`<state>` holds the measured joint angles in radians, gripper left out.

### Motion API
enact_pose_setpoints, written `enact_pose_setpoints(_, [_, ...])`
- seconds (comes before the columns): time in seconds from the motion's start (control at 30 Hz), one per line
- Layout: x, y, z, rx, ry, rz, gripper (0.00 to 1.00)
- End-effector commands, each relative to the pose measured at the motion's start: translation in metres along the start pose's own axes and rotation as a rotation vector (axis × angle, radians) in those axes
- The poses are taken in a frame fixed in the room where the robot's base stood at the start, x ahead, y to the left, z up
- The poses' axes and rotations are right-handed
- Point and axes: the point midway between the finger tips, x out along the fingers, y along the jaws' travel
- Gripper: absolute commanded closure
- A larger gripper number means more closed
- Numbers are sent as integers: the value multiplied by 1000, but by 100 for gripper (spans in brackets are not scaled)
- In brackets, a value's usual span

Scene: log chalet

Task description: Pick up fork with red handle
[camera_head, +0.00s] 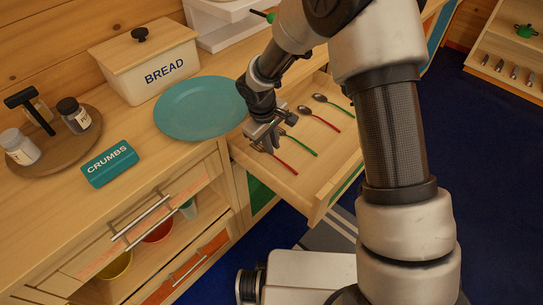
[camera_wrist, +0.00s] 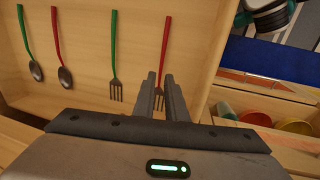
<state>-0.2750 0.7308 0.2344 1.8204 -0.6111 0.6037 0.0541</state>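The fork with the red handle (camera_wrist: 164,45) lies in the open wooden drawer, rightmost of the cutlery in the wrist view. Its red handle also shows in the head view (camera_head: 285,164); my gripper partly hides its head there. My gripper (camera_wrist: 161,77) hangs over the fork's head. Its fingers are apart with a narrow gap, and the tines (camera_wrist: 159,97) show between them. In the head view, my gripper (camera_head: 267,138) is above the drawer's near left part. I cannot tell its exact height above the fork.
The green-handled fork (camera_wrist: 114,50) lies beside it, then the red-handled spoon (camera_wrist: 57,45) and green-handled spoon (camera_wrist: 27,40). The drawer's front wall (camera_head: 338,185) and side walls surround them. A teal plate (camera_head: 190,107) sits on the counter beside the drawer.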

Motion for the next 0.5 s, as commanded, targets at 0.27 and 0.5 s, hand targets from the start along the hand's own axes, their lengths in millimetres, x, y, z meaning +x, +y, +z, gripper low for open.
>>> enact_pose_setpoints(0.27, [42, -2, 4, -1, -2, -1, 88])
enact_pose_setpoints(0.5, [45, -1, 4, 1, 0, 0, 88])
